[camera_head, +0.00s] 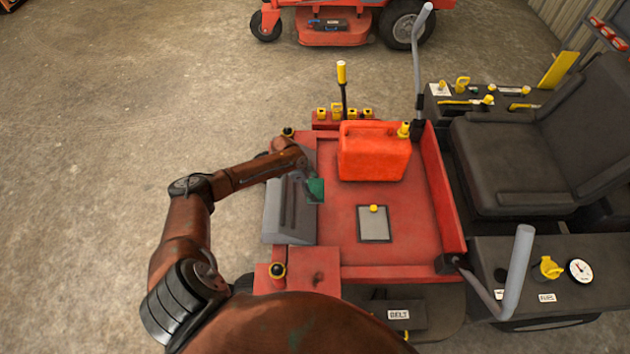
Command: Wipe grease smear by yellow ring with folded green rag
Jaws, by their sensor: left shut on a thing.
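My left gripper (308,180) is shut on the green rag (316,191), over the left edge of the red mower deck (336,225), beside the grey sloped chute (278,212). The rag looks small and folded; part of it is hidden by the gripper. I cannot tell if it touches the deck. A small dark smear (318,279) lies to the right of that ring. My right gripper is not in view.
A red fuel can (374,152) with a yellow cap stands on the deck. A grey pad (373,224) with a yellow knob lies in front of it. A lever (342,88) rises behind. The black seat (540,140) is to the right. Concrete floor at left is clear.

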